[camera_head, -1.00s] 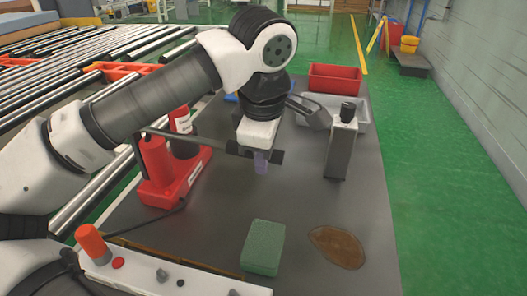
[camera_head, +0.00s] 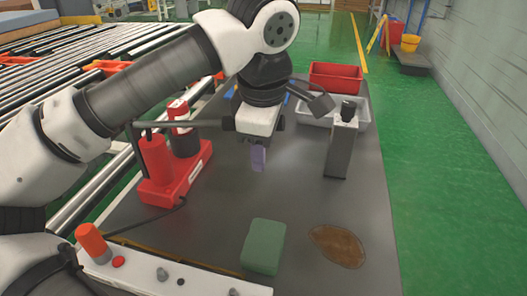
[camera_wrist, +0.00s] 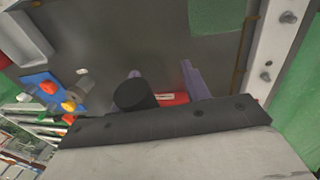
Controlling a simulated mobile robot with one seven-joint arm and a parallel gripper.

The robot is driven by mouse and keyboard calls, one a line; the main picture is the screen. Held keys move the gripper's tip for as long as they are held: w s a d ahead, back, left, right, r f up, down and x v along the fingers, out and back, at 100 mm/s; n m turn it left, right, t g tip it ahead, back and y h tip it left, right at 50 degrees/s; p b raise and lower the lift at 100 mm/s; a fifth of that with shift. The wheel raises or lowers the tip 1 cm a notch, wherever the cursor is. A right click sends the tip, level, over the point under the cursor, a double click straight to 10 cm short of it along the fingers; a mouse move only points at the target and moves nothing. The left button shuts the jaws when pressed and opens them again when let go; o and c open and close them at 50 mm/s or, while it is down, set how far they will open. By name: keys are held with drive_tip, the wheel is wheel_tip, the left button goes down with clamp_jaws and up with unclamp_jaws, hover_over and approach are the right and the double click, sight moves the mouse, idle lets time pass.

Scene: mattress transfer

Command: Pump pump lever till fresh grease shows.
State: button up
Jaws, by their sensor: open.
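The grease pump has a red base (camera_head: 185,175) with a red cylinder and a dark canister on it, at the left of the grey table. Its dark pump lever (camera_head: 185,126) runs from the red cylinder to the right, nearly level, up to my gripper (camera_head: 258,160). My gripper points down with pale purple fingers. In the wrist view, the fingers of my gripper (camera_wrist: 160,82) stand apart, with a black round end (camera_wrist: 135,95) between or beside them, likely the lever's grip. Contact cannot be told. I cannot make out any fresh grease at the pump.
A green sponge block (camera_head: 264,246) and a brown stain (camera_head: 338,245) are at the table front. A grey post (camera_head: 341,148) stands right of my gripper. A white tray (camera_head: 360,115) and red bin (camera_head: 335,76) lie behind. Conveyor rollers (camera_head: 110,45) run along the left.

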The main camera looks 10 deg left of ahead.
wheel_tip(320, 180, up, 11)
drive_tip(key=s, duration=0.2)
drive_tip(key=shift+d+p, duration=0.4)
drive_tip(key=shift+p, duration=0.05)
drive_tip(key=s+a+r+p, duration=0.1)
drive_tip(key=a+r+p, duration=0.2)
drive_tip(key=r+p, duration=0.4)
drive_tip(key=s+a+r+p, duration=0.2)
drive_tip(key=a+r+p, duration=0.1)
drive_tip(key=r+p, duration=0.4)
drive_tip(key=shift+s+r+p, duration=0.15)
drive_tip(key=shift+r+p, duration=0.05)
drive_tip(key=shift+p, duration=0.6)
idle(0.4)
drive_tip(key=shift+f, duration=0.1)
idle(0.4)
